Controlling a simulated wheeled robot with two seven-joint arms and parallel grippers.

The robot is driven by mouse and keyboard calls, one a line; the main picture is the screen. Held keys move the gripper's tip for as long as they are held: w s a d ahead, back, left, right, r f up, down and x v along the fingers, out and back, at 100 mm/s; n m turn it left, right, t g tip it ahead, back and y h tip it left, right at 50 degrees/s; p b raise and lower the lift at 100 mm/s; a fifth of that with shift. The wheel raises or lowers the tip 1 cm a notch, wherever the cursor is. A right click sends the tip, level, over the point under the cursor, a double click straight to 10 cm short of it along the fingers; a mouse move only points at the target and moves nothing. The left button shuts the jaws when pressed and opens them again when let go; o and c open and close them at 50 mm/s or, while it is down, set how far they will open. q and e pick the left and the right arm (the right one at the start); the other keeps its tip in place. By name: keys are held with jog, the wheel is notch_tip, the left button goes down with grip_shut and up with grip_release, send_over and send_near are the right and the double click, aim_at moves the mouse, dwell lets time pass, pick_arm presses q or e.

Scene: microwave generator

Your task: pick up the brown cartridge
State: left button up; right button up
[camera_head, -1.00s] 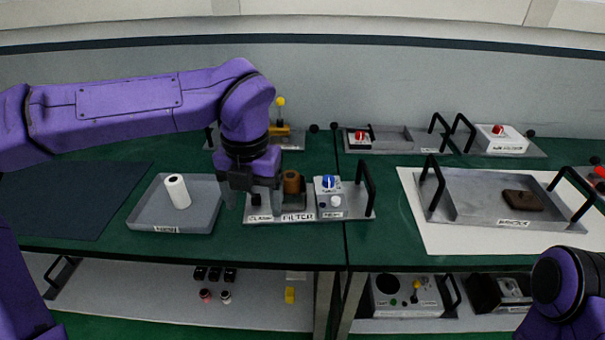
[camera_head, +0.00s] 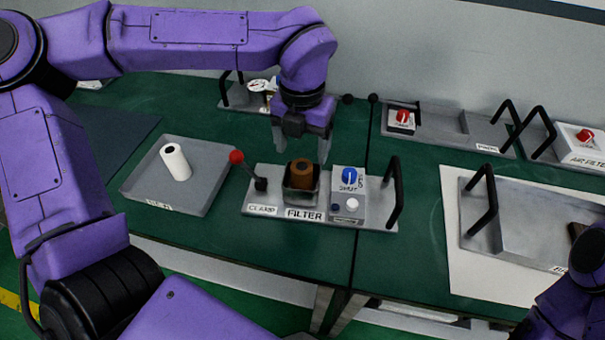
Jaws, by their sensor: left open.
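The brown cartridge (camera_head: 302,173) stands upright in a grey holder on the metal filter tray (camera_head: 277,201), near the middle of the head view. My left gripper (camera_head: 301,153) is open, fingers pointing down, above and just behind the cartridge as seen here. Whether its fingers lie on either side of the cartridge is hard to tell. Nothing is seen between them. My right arm (camera_head: 580,295) shows only in part at the lower right; its gripper is out of view.
A red-knobbed clamp lever (camera_head: 238,158) stands left of the cartridge. A blue-knobbed switch box (camera_head: 348,190) and a black handle (camera_head: 394,192) are to its right. A white roll (camera_head: 175,162) lies in a grey tray (camera_head: 147,190) at left. Green table shows between the trays.

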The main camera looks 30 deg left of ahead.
aim_at(302, 164)
pick_arm(q)
jog(key=f, duration=0.2)
jog(key=f+p, duration=0.1)
jog(key=w+f, duration=0.1)
jog(key=f, duration=0.1)
jog(key=shift+f, duration=0.35)
jog(key=shift+s+f, duration=0.1)
jog(key=shift+f, duration=0.1)
jog(key=shift+s+a, duration=0.1)
jog(key=shift+s, duration=0.1)
jog(key=shift+w, duration=0.1)
jog(key=c, duration=1.1)
